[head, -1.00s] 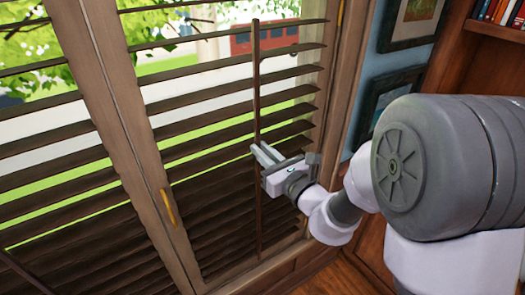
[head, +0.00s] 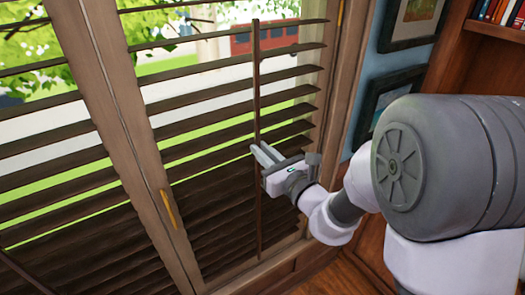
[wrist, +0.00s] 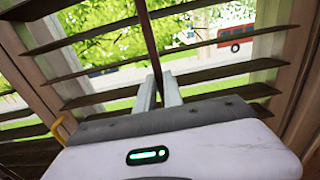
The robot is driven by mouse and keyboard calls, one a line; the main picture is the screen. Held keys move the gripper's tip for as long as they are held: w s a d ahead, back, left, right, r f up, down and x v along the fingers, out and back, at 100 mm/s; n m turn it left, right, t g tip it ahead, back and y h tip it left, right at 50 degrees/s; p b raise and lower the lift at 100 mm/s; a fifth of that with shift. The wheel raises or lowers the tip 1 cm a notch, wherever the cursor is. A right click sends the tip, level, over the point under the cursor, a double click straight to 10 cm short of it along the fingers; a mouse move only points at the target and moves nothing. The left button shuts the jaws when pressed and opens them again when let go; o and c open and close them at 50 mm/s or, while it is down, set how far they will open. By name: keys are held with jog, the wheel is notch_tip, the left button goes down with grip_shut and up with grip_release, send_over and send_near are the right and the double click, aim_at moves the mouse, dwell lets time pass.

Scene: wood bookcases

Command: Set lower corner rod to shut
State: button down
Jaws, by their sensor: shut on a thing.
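The dark wooden rod (head: 257,90) runs upright down the front of the right shutter's slats in the head view. My gripper (head: 262,154) is at the rod about halfway down, with its two pale fingers closed around it. In the wrist view, the rod (wrist: 151,40) comes down between the fingertips of my gripper (wrist: 161,82). The slats (head: 225,105) beside the upper rod are tilted with gaps showing the outdoors. The lower slats (head: 215,235) look closer together and darker. The rod's grip point is partly hidden by the fingers.
A second shutter panel with slats (head: 50,145) stands on the left, behind a brown frame post (head: 120,120) with a brass handle (head: 168,209). Framed pictures (head: 393,92) hang on the blue wall at right, beside a bookcase (head: 470,55).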

aim_at(259, 133)
jog(key=r+p, duration=0.3)
jog(key=w+r+p, duration=0.1)
jog(key=r, duration=0.1)
jog(key=shift+a, duration=0.4)
jog(key=shift+w+f, duration=0.1)
jog(key=shift+f, duration=0.1)
jog(key=c, duration=1.5)
grip_release()
jog(key=shift+o, duration=0.2)
